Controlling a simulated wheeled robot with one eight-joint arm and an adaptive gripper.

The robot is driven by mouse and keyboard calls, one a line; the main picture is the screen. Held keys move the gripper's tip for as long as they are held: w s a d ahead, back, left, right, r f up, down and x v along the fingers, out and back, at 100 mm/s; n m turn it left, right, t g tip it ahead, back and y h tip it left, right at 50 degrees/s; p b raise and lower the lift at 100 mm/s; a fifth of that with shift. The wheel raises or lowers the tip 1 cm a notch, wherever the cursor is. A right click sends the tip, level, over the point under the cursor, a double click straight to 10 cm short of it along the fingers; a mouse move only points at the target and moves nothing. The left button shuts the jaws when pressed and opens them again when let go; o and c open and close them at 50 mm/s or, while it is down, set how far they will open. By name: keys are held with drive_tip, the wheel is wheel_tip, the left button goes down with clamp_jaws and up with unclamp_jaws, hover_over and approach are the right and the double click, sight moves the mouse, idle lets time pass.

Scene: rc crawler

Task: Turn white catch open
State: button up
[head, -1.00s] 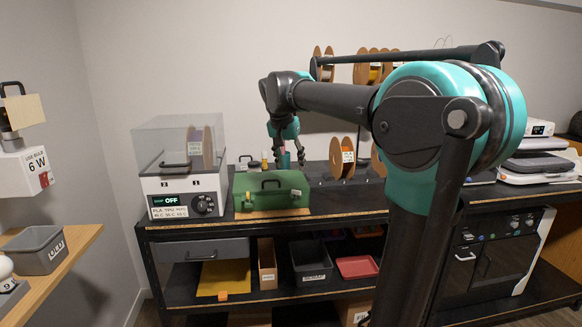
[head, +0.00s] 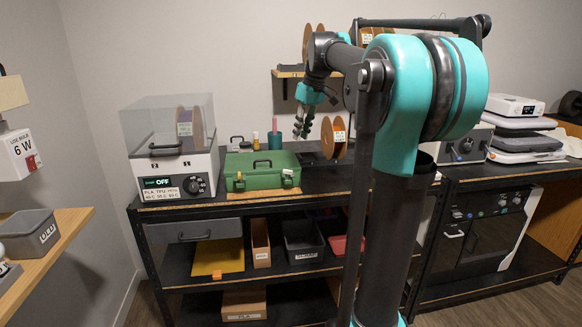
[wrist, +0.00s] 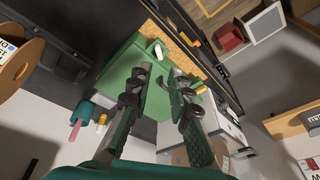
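A yellowish catch (head: 239,182) is on the left part, also in the wrist view (wrist: 199,88). My gripper (head: 303,120) is above and to the right of the toolbox, touching neither catch. In the wrist view, its two fingers (wrist: 157,82) are apart with nothing between them.
A white machine with a clear cover (head: 170,150) stands left of the toolbox. A teal pot (head: 274,146) and a small yellow-topped bottle (head: 255,138) are behind it. A brown spool (head: 327,138) is to the right. Shelves with bins (head: 303,242) are below.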

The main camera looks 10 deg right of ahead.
sight(289, 170)
drive_tip(key=w+a+f+n, duration=0.1)
drive_tip(key=f, duration=0.3)
drive_tip(key=w+a+f+n+y, duration=0.1)
drive_tip(key=f+n, duration=0.1)
drive_tip(key=f, duration=0.3)
drive_tip(key=w+a+f+n, duration=0.1)
drive_tip(key=w+f+n, duration=0.1)
drive_tip(key=f, duration=0.2)
drive_tip(key=shift+f+y, duration=0.35)
drive_tip(key=shift+y, duration=0.05)
drive_tip(key=shift+c, duration=0.3)
drive_tip(key=shift+s, duration=0.1)
clamp_jaws()
